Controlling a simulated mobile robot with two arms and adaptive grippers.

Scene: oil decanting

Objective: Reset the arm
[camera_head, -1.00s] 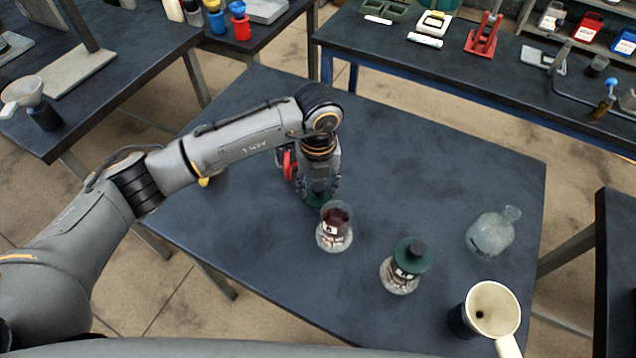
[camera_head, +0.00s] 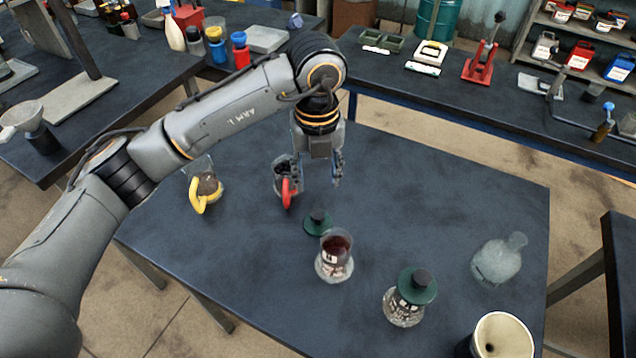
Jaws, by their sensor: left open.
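My left gripper (camera_head: 312,178) hangs above the dark table (camera_head: 440,180), pointing down, open and empty. A green lid with a dark knob (camera_head: 318,224) lies on the table below it, apart from the fingers. A glass vessel with dark red liquid (camera_head: 335,258) stands open just in front of the lid. A yellow-handled glass vessel (camera_head: 205,187) stands to the left, partly behind my arm. My right gripper does not show.
A vessel with a green lid (camera_head: 412,296) stands at the front right. A clear glass bottle (camera_head: 500,260) is further right. A cream funnel (camera_head: 503,337) stands at the front edge. The table's back right is clear.

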